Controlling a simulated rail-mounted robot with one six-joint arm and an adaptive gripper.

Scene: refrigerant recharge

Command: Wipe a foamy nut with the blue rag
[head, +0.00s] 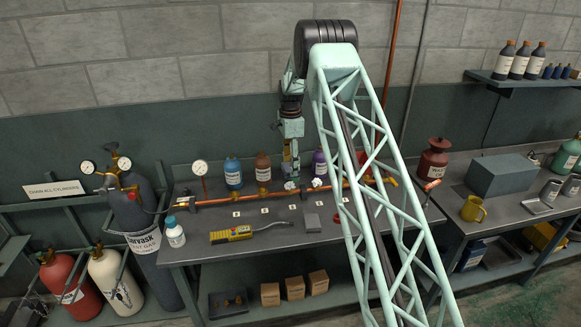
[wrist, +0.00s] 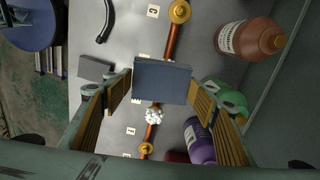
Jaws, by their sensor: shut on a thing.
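My gripper (wrist: 160,92) is shut on a dark blue-grey folded block, which I take to be the blue rag (wrist: 162,82). The rag sits between the fingers and hides part of the copper pipe (wrist: 171,42) below it. A foam-covered nut (wrist: 153,115) shows just beyond the rag's lower edge in the wrist view. I cannot tell whether the rag touches foam. Bare brass nuts (wrist: 180,12) sit farther along.
Brown (wrist: 250,38), green (wrist: 226,98) and purple (wrist: 200,140) bottles stand close behind the pipe. A yellow detector (head: 232,234) with a hose, a grey pad (head: 312,222) and a white bottle (head: 175,232) lie or stand in front. A gauge (head: 200,168) rises at the pipe's left.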

